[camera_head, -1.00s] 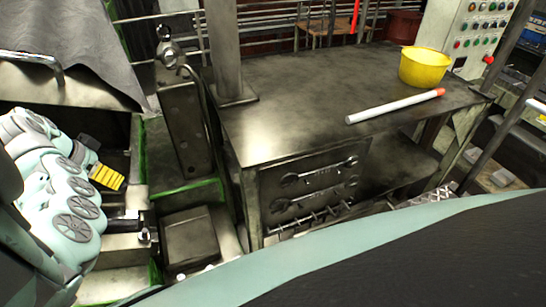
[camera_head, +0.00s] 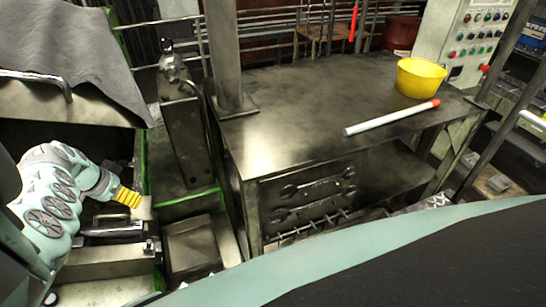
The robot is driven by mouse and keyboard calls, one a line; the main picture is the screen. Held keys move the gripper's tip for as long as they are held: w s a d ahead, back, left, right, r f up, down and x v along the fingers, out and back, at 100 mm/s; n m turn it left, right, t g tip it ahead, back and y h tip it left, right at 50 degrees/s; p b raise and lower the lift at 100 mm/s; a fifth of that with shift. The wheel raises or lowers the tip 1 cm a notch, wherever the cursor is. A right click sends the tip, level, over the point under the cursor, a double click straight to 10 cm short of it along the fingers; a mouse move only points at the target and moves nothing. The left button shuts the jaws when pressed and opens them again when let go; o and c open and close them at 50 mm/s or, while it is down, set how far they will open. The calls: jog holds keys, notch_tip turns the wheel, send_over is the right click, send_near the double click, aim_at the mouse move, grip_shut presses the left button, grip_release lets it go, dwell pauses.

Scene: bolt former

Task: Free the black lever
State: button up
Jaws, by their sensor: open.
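My arm reaches in from the left, and my gripper (camera_head: 128,197), with a yellow ribbed part at its end, is over the open bay of the machine. The jaws are open, and I see nothing held between them. A dark, bar-like handle (camera_head: 113,229) lies in the bay just below and in front of my gripper. It looks like the black lever, but I cannot tell for certain. A gap seems to show between gripper and bar; contact cannot be judged. My arm hides the left part of the bay.
A metal table (camera_head: 300,95) at the right bears a yellow bucket (camera_head: 420,78) and a white rod (camera_head: 392,118) with an orange end. An upright dark block (camera_head: 187,135) stands right of the bay. A metal cover with grey cloth (camera_head: 75,60) overhangs the bay's back.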

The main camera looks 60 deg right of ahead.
jog(key=shift+f, duration=0.2)
dwell(0.4)
grip_shut()
dwell(0.3)
